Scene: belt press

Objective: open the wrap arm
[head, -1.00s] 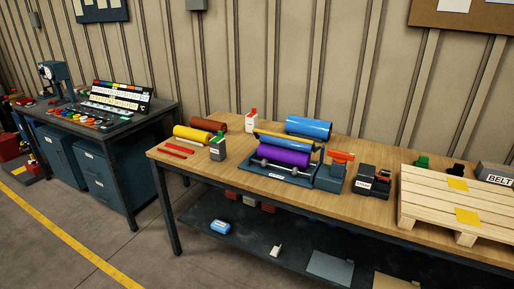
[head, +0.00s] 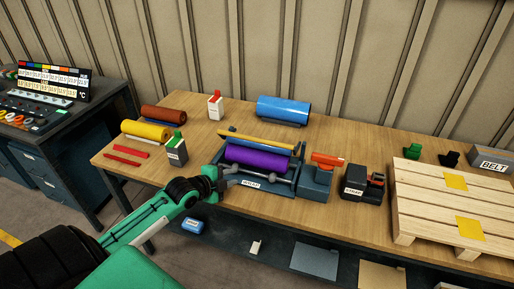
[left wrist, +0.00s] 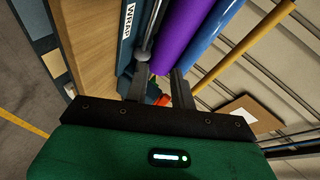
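The wrap machine (head: 262,187) is a blue-grey cradle on the workbench, with a purple roll (head: 258,157) lying in it. A yellow bar (head: 255,140) runs behind the roll, and a grey rod (head: 270,177) runs along the front. I cannot tell which of these is the wrap arm. My left gripper (head: 231,177) is at the machine's front left corner. In the left wrist view the gripper's fingers (left wrist: 159,82) stand apart, with the grey rod (left wrist: 151,32) and purple roll (left wrist: 182,35) just beyond. I cannot tell whether they touch the rod. My right gripper is not in view.
A blue roll (head: 284,109) lies behind the machine. A unit with an orange handle (head: 327,159) and a black labelled device (head: 362,187) stand to its right, then a wooden pallet (head: 440,200).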

